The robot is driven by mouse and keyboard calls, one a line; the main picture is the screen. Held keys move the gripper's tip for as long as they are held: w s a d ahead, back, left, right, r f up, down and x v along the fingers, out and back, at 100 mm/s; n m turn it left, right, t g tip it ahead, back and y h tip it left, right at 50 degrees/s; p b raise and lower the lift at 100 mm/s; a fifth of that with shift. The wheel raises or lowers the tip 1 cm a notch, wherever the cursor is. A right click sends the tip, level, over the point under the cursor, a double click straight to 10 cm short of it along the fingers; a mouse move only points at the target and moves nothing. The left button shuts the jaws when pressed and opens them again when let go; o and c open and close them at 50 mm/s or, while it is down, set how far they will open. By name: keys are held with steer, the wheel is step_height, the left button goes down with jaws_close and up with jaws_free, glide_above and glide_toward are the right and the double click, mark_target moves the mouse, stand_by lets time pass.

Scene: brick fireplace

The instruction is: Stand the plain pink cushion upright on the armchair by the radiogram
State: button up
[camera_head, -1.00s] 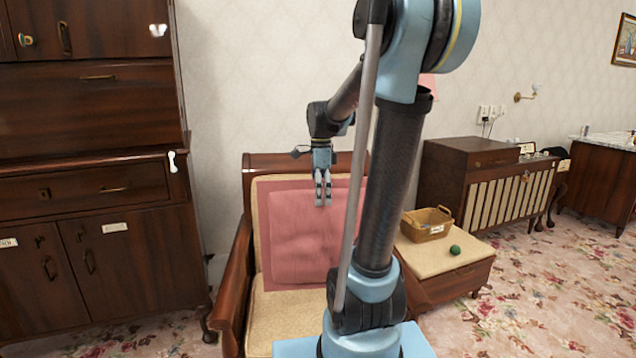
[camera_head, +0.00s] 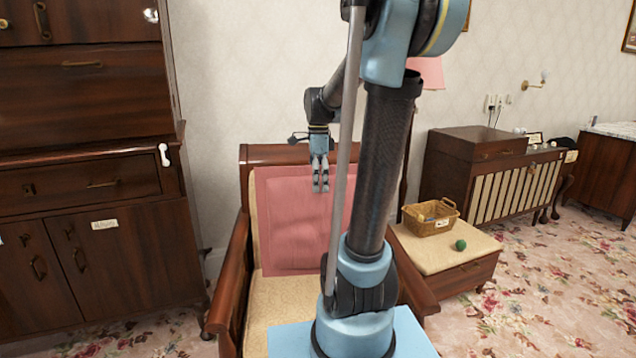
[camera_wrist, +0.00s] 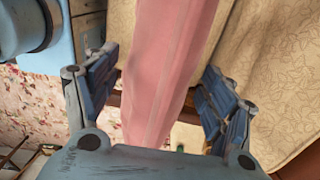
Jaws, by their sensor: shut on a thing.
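The plain pink cushion (camera_head: 292,222) stands upright on the armchair (camera_head: 280,300), broad face forward, in front of the beige backrest. Its lower edge is at or near the seat; I cannot tell if it bears weight there. My gripper (camera_head: 320,188) points down at the cushion's upper right part and is shut on it. In the wrist view the cushion (camera_wrist: 165,70) runs edge-on between the two fingers (camera_wrist: 160,105), with patterned beige chair fabric (camera_wrist: 270,70) close on the right. My arm hides the armchair's right part. The radiogram (camera_head: 485,185) stands at the right.
A wooden cabinet (camera_head: 90,180) stands close on the left. A padded stool (camera_head: 440,258) right of the armchair bears a wicker basket (camera_head: 430,226) and a green ball (camera_head: 460,245). A pink lamp shade (camera_head: 428,72) shows behind my arm. Flowered carpet is open at the lower right.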

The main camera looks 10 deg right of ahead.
steer(key=w+d+f+g, duration=0.1)
steer(key=w+f, duration=1.1)
steer(key=w, duration=0.2)
steer(key=shift+f+g, duration=0.2)
steer(key=shift+g, duration=0.2)
stand_by(0.8)
steer(key=shift+d, duration=0.1)
steer(key=shift+w, duration=0.1)
steer(key=shift+w+d+f, duration=0.15)
steer(key=shift+w+f, duration=0.05)
steer(key=shift+w, duration=1)
steer(key=shift+w+d+f, duration=0.1)
steer(key=shift+w+f, duration=0.1)
steer(key=shift+w, duration=1)
